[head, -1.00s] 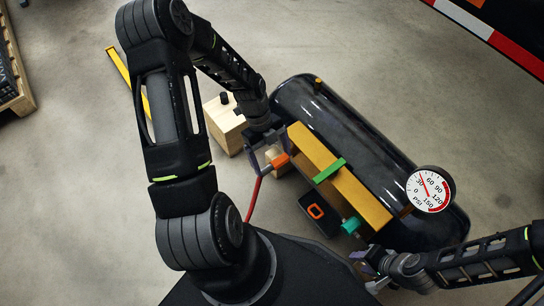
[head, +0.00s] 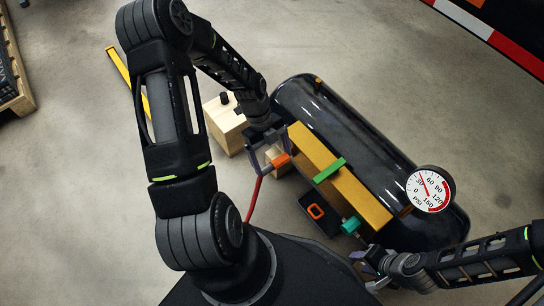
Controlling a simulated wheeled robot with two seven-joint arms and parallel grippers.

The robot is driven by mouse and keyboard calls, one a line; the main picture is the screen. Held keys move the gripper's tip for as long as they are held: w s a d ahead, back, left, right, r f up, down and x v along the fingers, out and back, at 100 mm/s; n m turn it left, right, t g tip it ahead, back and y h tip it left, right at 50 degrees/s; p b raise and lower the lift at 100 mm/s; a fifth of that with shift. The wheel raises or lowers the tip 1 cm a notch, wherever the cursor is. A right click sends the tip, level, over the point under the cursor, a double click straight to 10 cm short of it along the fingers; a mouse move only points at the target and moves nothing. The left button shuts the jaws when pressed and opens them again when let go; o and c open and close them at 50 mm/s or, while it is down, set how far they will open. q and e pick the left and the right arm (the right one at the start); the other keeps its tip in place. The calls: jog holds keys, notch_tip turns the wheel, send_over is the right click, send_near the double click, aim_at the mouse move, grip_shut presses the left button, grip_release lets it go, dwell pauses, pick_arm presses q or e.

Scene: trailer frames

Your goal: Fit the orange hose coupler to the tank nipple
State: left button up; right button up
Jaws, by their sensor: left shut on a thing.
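The orange coupler (head: 281,160) is at the fingertips of my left gripper (head: 270,158), which is shut on it. A red hose (head: 254,198) hangs down from there toward my base. They are beside the left end of the yellow beam (head: 313,150), in front of the black tank (head: 345,120). I cannot make out the tank nipple for certain. My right gripper (head: 369,262) is low at the right, just below a teal fitting (head: 351,226); its jaw opening is too small to judge.
A green strip (head: 329,170) crosses the beam. An orange square ring (head: 316,211) lies on a dark tray (head: 320,226). A pressure gauge (head: 429,190) sits at the tank's right end. A wooden block (head: 222,128) stands left of the tank.

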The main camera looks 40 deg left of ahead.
pick_arm(q)
jog(key=shift+w, duration=0.4)
